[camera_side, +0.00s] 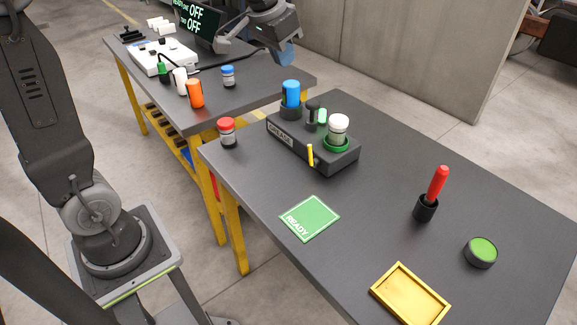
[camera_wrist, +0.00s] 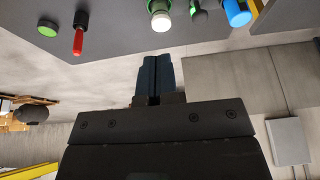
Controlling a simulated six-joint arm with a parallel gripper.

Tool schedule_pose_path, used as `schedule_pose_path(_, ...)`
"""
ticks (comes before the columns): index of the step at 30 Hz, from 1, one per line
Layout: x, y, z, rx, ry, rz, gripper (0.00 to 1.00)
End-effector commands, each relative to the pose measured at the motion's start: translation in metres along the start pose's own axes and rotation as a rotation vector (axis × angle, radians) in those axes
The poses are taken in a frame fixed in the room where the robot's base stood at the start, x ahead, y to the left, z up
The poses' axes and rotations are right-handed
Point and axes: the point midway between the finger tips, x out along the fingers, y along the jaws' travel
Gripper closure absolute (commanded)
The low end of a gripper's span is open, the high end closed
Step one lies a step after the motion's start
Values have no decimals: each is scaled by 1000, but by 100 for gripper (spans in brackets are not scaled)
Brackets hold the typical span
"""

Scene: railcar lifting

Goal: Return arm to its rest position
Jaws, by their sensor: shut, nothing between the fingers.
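My gripper (camera_side: 285,53) shows at the top of the side view, a dark body with blue fingers pointing down. It is in the air, clear of the things on the near table. In the wrist view its two blue fingers (camera_wrist: 155,68) are together with nothing held. The middle of my arm is out of frame in the side view.
The near table (camera_side: 375,215) holds a grease block (camera_side: 290,140) with a blue-capped and a white-capped bottle, a red-handled tool (camera_side: 438,185), a green-topped tin (camera_side: 481,251), a yellow tray (camera_side: 382,295), a green READY mat (camera_side: 310,218) and a red-capped bottle (camera_side: 227,132).

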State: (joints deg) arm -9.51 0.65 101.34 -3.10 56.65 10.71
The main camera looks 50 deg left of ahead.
Motion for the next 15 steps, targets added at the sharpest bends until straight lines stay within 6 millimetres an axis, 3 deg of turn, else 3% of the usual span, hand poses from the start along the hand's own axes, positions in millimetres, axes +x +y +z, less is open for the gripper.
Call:
schedule_pose_path(1, -13, 10, 20, 4, 15, 0, 100)
schedule_pose_path(6, -37, 36, 90, 2, 53, 2, 100)
schedule_pose_path(12, -42, 54, 168, 0, 93, 8, 100)
schedule_pose_path(15, -38, 59, 194, -1, 107, 13, 100)
